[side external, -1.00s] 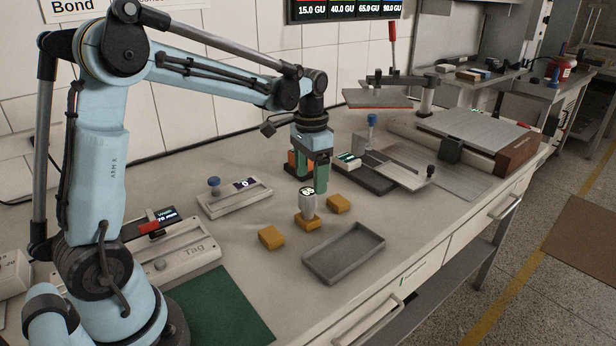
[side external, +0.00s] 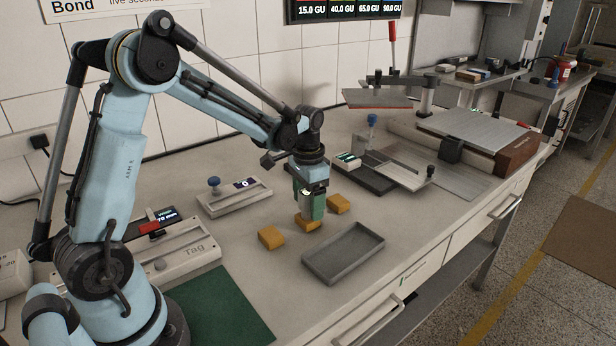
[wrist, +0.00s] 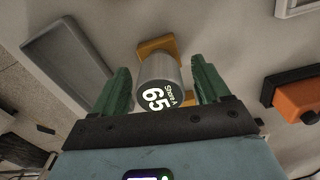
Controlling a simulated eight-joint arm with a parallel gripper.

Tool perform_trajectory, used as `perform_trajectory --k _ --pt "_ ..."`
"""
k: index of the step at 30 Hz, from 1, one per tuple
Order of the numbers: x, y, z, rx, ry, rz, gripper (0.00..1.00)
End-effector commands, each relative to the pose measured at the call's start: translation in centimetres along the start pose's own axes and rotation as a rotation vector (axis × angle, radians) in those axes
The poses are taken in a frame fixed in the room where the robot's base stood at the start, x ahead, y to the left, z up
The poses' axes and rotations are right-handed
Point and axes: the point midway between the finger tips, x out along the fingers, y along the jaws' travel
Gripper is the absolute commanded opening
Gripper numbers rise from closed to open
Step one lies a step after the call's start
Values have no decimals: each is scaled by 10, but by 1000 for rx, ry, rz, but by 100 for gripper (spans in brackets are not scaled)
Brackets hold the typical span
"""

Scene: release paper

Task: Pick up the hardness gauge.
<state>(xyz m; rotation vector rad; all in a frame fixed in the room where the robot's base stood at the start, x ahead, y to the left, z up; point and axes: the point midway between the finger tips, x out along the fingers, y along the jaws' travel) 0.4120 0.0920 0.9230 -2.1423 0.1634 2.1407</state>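The hardness gauge (wrist: 160,72) is a grey cylinder whose round display reads 65 and Shore A. It stands on an orange block (side external: 303,226); the block also shows behind it in the wrist view (wrist: 157,45). My gripper (side external: 312,208) is lowered over the gauge, and its green fingers mostly hide the gauge in the side view. In the wrist view my gripper (wrist: 160,85) is open, with one finger on each side of the gauge and a visible gap on both sides.
Two more orange blocks, one left (side external: 271,237) and one right (side external: 339,204), flank the middle one. A grey tray (side external: 345,268) lies in front to the right. A device with a blue knob (side external: 232,202) stands at the left. A dark base (side external: 372,178) is behind the gripper.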

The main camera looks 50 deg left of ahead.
Motion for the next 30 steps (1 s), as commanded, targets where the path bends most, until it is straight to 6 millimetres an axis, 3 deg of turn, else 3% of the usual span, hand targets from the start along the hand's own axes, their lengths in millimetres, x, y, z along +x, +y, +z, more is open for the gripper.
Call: perform_trajectory --k 2,14,23,30 --pt "0 0 0 0 0 0 64" --pt "0 0 0 0 0 0 2" --pt "-3 0 0 0 0 0 2" --pt "-26 0 0 0 0 0 2"
